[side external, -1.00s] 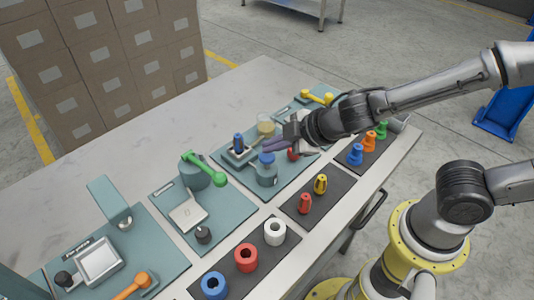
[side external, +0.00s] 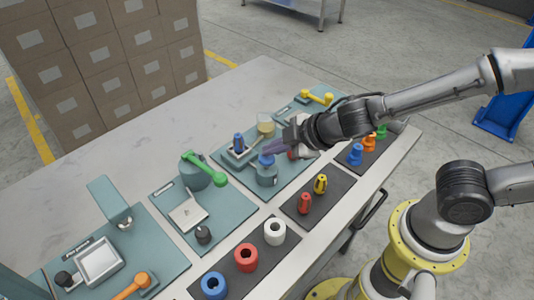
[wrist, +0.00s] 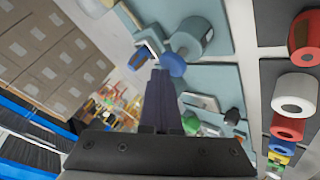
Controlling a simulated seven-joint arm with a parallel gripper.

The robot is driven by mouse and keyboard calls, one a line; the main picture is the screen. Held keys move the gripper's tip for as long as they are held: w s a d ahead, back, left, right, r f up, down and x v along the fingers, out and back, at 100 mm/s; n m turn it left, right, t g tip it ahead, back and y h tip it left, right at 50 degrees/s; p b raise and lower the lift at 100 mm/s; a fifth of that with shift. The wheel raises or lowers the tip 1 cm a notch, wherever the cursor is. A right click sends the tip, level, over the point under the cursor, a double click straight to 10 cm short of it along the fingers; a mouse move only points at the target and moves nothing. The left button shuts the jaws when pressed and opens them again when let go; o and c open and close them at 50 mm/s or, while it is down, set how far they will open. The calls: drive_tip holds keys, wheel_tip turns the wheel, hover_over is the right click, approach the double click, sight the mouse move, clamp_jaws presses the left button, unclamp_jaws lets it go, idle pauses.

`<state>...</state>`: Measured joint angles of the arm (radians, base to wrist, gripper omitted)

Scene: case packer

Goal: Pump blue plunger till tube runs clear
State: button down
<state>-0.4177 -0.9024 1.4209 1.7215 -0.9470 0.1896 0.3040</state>
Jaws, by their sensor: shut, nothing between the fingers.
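The blue plunger (side external: 266,160) tops a grey-teal pump body (side external: 267,178) on the middle teal mat. In the wrist view the plunger is a blue disc (wrist: 173,64) beside the round pump body (wrist: 193,36). My gripper (side external: 267,149) is shut and empty, its dark purple fingers just over the plunger top. The fingertips look to be touching or very near it; I cannot tell which. In the wrist view the shut fingers (wrist: 160,75) end close beside the disc. A clear cup with yellowish content (side external: 266,124) stands behind the pump. I cannot make out the tube or its clarity.
A dark blue cylinder on a small stand (side external: 239,143) is left of the pump. A green-handled device (side external: 204,170) is farther left. Red and yellow pieces (side external: 312,194) stand on a dark mat in front. The table's back left is bare (side external: 110,150).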

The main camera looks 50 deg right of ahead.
sight(273, 158)
drive_tip(key=shift+s+f, duration=0.1)
drive_tip(key=shift+f, duration=0.8)
idle(0.7)
drive_tip(key=shift+r, duration=1.75)
drive_tip(key=shift+r, duration=2.55)
drive_tip(key=shift+d, duration=0.1)
